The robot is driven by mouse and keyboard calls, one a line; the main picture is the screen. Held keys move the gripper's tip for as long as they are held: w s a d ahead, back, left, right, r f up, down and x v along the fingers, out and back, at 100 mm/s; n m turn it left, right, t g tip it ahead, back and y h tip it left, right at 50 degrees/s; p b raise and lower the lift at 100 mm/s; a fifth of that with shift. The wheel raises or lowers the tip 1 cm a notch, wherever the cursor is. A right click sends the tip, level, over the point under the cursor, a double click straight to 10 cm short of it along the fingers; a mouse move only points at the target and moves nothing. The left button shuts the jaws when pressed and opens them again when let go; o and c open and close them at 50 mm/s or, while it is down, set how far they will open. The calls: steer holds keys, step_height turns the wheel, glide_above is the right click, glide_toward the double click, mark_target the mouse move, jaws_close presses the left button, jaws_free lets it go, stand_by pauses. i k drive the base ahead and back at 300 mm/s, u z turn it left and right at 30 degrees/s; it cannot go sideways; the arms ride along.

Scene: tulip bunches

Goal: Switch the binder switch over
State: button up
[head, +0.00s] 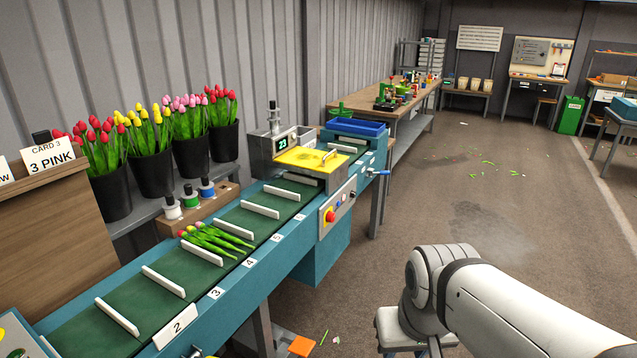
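The binder (258,158) is a metal housing with a yellow lid (305,157) and a small lit display. It straddles the green conveyor. On its front side is a grey control panel (337,212) with a large red knob (330,215) and smaller dark controls beside it. The binder switch is likely among these, but they are too small to tell which it is or how it is set. My arm reaches in from the lower right, apart from the panel. My gripper is out of view.
A tulip bunch (215,240) lies on the belt (135,295) between white dividers. Black buckets of tulips (151,172) stand behind it. A blue tray (355,126) sits at the conveyor's far end. An orange piece (301,346) lies low down. The floor right of the conveyor is mostly clear.

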mark_target(330, 216)
steer(key=z, duration=0.15)
steer(key=k, duration=0.9)
steer(key=u, duration=0.15)
steer(key=i, duration=0.9)
steer(key=z, duration=0.05)
steer(key=k, duration=0.55)
steer(key=z, duration=0.7)
steer(key=i, duration=2.5)
steer(key=u, duration=0.9)
